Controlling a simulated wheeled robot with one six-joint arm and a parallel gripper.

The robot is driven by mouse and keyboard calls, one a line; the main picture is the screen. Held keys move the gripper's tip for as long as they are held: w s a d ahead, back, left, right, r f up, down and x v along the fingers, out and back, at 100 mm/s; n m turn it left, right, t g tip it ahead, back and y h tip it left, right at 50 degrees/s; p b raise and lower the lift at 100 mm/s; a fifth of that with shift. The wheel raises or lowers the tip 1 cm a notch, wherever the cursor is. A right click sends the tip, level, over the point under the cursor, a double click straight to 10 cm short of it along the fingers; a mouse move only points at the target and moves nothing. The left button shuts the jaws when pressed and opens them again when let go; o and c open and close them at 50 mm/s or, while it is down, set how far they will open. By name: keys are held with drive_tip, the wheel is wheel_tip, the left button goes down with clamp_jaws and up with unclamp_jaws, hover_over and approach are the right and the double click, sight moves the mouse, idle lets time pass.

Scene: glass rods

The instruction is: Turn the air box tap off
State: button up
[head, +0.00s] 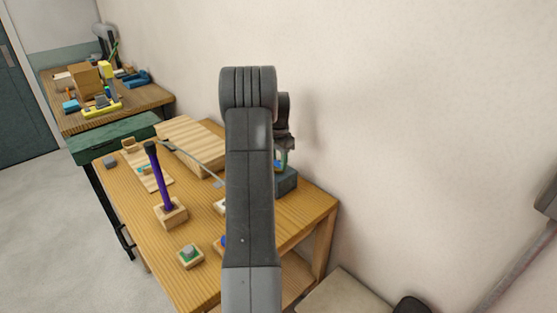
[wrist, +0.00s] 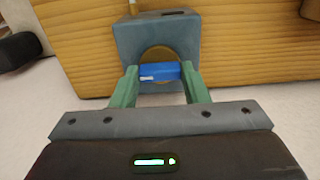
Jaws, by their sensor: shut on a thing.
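The air box (wrist: 180,35) is a grey-blue box, seen close up in the wrist view. A round yellow-brown disc is on its face, with the blue tap handle (wrist: 160,71) in front of it, lying level across the picture. My gripper (wrist: 159,74) has its two green fingers at the two ends of the blue handle and is shut on it. In the head view the air box (head: 286,181) shows only in part to the right of my arm, which hides the tap and most of my gripper.
The wooden table (head: 300,212) also carries a purple rod in a wooden block (head: 171,213), a small block with a green and grey top (head: 189,255) and a slatted wooden board (head: 187,140). A second cluttered table (head: 75,122) stands at the back left. The wall is close on the right.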

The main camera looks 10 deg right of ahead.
drive_tip(key=shift+r, duration=0.15)
drive_tip(key=o, duration=1)
wheel_tip(320, 180, up, 14)
drive_tip(key=shift+f+b, duration=0.15)
drive_tip(key=shift+b, duration=0.5)
wheel_tip(320, 180, down, 14)
drive_tip(key=shift+p, duration=0.6)
